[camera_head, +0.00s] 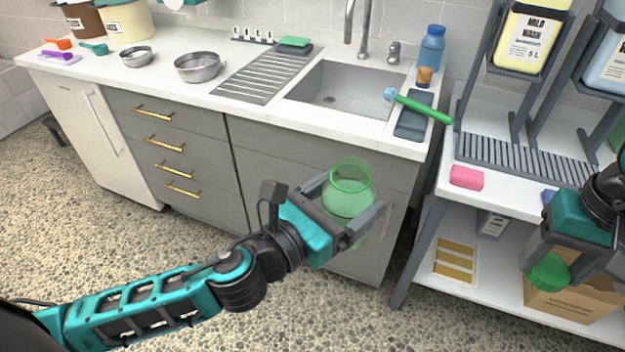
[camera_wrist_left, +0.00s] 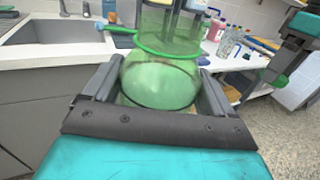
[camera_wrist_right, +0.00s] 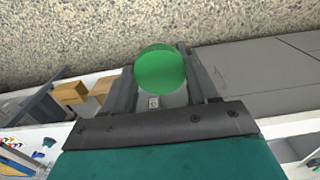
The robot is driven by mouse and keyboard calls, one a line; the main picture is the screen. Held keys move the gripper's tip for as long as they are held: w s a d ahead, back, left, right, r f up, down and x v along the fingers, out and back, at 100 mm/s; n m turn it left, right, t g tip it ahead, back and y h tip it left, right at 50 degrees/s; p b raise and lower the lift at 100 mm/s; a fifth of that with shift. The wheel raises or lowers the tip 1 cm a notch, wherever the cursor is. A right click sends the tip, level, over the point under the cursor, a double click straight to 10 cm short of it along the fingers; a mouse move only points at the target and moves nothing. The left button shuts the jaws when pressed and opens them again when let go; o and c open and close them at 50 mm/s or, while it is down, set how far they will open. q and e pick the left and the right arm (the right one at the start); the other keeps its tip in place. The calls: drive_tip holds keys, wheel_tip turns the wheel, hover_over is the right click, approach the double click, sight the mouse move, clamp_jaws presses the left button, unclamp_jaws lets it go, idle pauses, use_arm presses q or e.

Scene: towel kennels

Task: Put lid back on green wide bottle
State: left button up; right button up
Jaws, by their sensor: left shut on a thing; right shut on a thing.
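The green wide bottle (camera_head: 347,196) is see-through with an open round mouth at the top. My left gripper (camera_head: 352,210) is shut on its body and holds it upright in the air in front of the sink cabinet. The bottle also shows between the fingers in the left wrist view (camera_wrist_left: 160,82). The green lid (camera_head: 548,271) is a round solid piece. My right gripper (camera_head: 545,262) is shut on it at the right of the head view, in front of the shelf unit. The lid also shows in the right wrist view (camera_wrist_right: 160,69). Lid and bottle are well apart.
The counter holds a sink (camera_head: 340,92), a green-handled brush (camera_head: 420,106), a blue bottle (camera_head: 432,50) and steel bowls (camera_head: 198,67). A pink sponge (camera_head: 466,177) lies on the right table. A cardboard box (camera_head: 572,303) stands on its lower shelf. The floor at front is clear.

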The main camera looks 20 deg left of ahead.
use_arm(q)
drive_tip(key=d+m+g+h, duration=0.1)
drive_tip(key=d+h, duration=0.1)
drive_tip(key=d+m+g+h, duration=0.1)
drive_tip(key=d+m+h, duration=0.1)
drive_tip(key=d, duration=0.1)
drive_tip(key=shift+s+d+r+g, duration=0.2)
drive_tip(key=shift+d+g, duration=0.1)
drive_tip(key=shift+d, duration=0.05)
use_arm(e)
drive_tip(key=a+r+n, duration=0.2)
drive_tip(key=a+r, duration=0.6)
drive_tip(key=a, duration=0.4)
drive_tip(key=a+r+n, duration=0.3)
drive_tip(key=a+r, duration=0.5)
drive_tip(key=a, duration=0.4)
drive_tip(key=shift+s, duration=0.3)
drive_tip(key=shift+f, duration=0.1)
drive_tip(key=shift+f, duration=2)
drive_tip(key=shift+f, duration=0.85)
